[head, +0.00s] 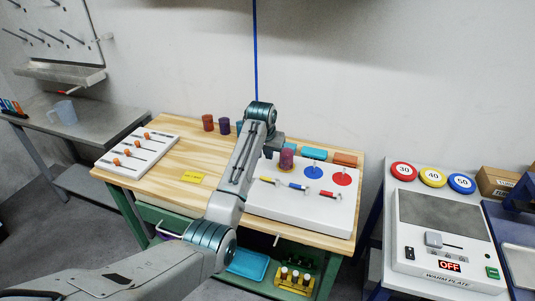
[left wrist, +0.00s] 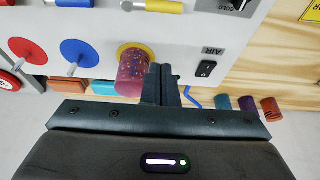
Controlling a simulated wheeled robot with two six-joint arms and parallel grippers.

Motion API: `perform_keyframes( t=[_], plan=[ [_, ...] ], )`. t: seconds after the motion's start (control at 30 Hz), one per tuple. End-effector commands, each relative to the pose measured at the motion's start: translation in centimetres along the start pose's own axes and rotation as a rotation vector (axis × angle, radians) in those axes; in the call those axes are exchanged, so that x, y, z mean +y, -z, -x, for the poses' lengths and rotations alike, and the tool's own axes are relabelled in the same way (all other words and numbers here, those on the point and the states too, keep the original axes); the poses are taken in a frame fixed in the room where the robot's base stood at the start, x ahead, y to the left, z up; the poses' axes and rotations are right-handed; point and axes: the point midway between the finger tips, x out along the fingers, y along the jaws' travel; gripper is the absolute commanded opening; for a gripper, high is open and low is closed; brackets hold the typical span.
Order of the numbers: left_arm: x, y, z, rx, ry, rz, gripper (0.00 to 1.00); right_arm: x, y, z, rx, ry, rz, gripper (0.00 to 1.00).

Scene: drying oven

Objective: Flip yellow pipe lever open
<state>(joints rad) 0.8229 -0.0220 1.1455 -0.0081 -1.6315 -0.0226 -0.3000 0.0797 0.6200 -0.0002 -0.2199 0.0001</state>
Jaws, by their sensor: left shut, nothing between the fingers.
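The yellow pipe lever (head: 268,181) lies on the white board (head: 300,208), beside the blue lever (head: 298,187) and red lever (head: 330,195). Its yellow end (left wrist: 165,6) shows at the top edge of the left wrist view, partly cut off. A pink speckled cylinder (left wrist: 132,75) stands on a yellow disc (left wrist: 136,48) near the lever. My left gripper (left wrist: 162,72) is shut and empty, close beside the cylinder; I cannot tell whether they touch. The gripper is apart from the lever. In the head view my arm hides much of the gripper. My right gripper is out of view.
Blue disc (head: 313,172) and red disc (head: 342,179) stand on the board. A black AIR switch (left wrist: 206,69) is beside my fingers. Several coloured cylinders (head: 208,122) stand behind. A warm plate (head: 440,240) is at right. The wooden tabletop (head: 165,187) has free room left of my arm.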

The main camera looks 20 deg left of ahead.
Motion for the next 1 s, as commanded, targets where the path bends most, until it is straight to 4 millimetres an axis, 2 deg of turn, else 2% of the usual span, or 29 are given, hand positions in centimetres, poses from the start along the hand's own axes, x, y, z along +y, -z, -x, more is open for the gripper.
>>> perform_keyframes(
  t=[0.03,0.2,0.47,0.73,1.0],
  plan=[
    [0.0,0.0,-0.8,-0.006,0.000,0.000,0.00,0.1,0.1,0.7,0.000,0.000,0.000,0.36],
    [0.0,0.0,-4.0,-0.005,0.000,0.000,0.00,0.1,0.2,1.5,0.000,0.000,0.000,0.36],
    [0.0,0.0,-7.2,-0.003,0.000,0.000,0.00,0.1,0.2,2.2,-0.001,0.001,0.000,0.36],
    [0.0,-2.4,-6.1,-0.001,0.000,0.000,0.00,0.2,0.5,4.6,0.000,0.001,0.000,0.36],
    [0.0,-3.7,-5.8,0.000,0.000,0.000,0.00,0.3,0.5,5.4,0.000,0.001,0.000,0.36]
  ],
)
